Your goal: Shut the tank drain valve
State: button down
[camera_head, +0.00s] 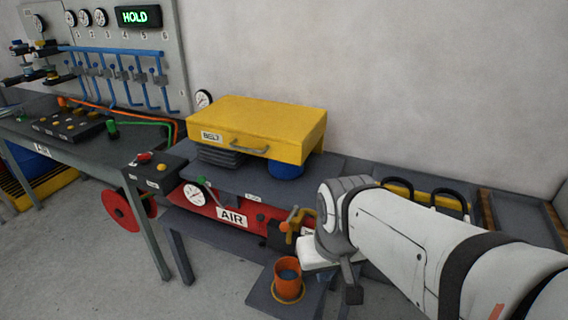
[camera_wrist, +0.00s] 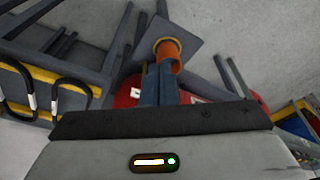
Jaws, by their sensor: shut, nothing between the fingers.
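The red AIR tank (camera_head: 232,216) lies under the bench, with a dark block at its right end. An orange-yellow handle (camera_head: 295,221), which looks like the drain valve's, sits on that end just left of my wrist. Whether it is open or closed I cannot tell. In the wrist view the red tank (camera_wrist: 127,94) shows partly behind my fingers, and the valve handle is not clearly visible. My gripper (camera_wrist: 160,70) is shut and empty, its two blue-grey fingers side by side, pointing toward the orange cup (camera_wrist: 168,51). In the head view my arm hides the area right of the handle.
The orange cup (camera_head: 288,278) stands on a low grey plate below the tank end. A yellow BELT case (camera_head: 258,128) sits on the bench above. A red wheel (camera_head: 124,210) is at left. Black carabiner-like loops (camera_wrist: 72,95) are at left in the wrist view.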

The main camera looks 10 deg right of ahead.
aim_at(289, 219)
jog(key=w+d+r+m+y+p, duration=0.2)
jog(key=w+d+r+m, duration=0.1)
jog(key=w, duration=0.5)
jog(key=w+d+r+m+t+y+p, duration=0.1)
jog(key=w+d+r+m+y+p, duration=0.1)
jog(key=w, duration=0.7)
jog(key=shift+d+r+m+t+y+p, duration=0.35)
jog(key=shift+d+r+m+y, duration=0.2)
jog(key=shift+m+y, duration=0.35)
jog(key=shift+a, duration=0.1)
jog(key=p+x, duration=0.1)
jog(key=x, duration=1.3)
jog(key=shift+s+f, duration=0.15)
jog(key=shift+s, duration=0.05)
